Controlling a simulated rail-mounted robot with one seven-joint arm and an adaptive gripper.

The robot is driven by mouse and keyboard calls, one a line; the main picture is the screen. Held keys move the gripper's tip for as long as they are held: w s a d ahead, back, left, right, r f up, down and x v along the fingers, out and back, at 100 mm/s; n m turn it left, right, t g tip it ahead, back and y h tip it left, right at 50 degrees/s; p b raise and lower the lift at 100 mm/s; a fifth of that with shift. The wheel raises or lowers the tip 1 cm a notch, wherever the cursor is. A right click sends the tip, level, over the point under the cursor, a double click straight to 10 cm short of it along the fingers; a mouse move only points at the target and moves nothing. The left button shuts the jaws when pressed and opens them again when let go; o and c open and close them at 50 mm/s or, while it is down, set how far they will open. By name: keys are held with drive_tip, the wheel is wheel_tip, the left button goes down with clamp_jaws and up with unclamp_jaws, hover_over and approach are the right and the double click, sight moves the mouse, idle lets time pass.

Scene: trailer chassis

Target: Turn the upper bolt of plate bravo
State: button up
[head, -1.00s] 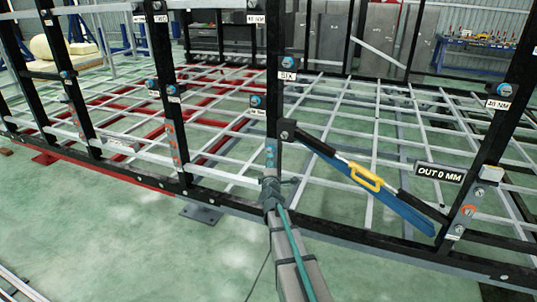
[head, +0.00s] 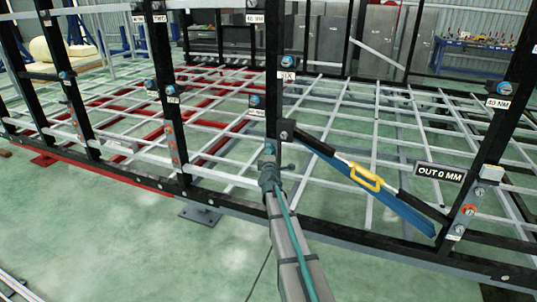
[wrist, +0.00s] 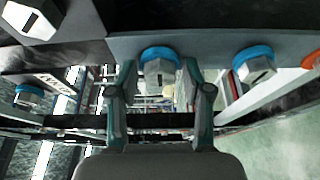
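A grey plate (wrist: 215,45) on a black post carries two bolts with blue collars. One bolt (wrist: 160,68) sits between the fingertips of my gripper (wrist: 160,82) in the wrist view. The other blue-collared bolt (wrist: 255,66) is to its right, outside the fingers. My gripper is open, with one finger on each side of the first bolt; I cannot tell whether either touches it. In the head view my gripper (head: 269,172) is in front of the middle post and hides part of the plate. No label reading bravo is legible.
An orange-ringed part (wrist: 312,60) is at the wrist view's right edge. A large hex bolt (wrist: 34,18) is at upper left. A blue bar with a yellow handle (head: 366,177) slants right of the post. The front floor is clear.

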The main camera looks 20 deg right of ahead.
clamp_jaws()
drive_tip(key=shift+f+m+b, duration=0.2)
drive_tip(key=shift+m+b, duration=0.1)
drive_tip(key=shift+b, duration=0.4)
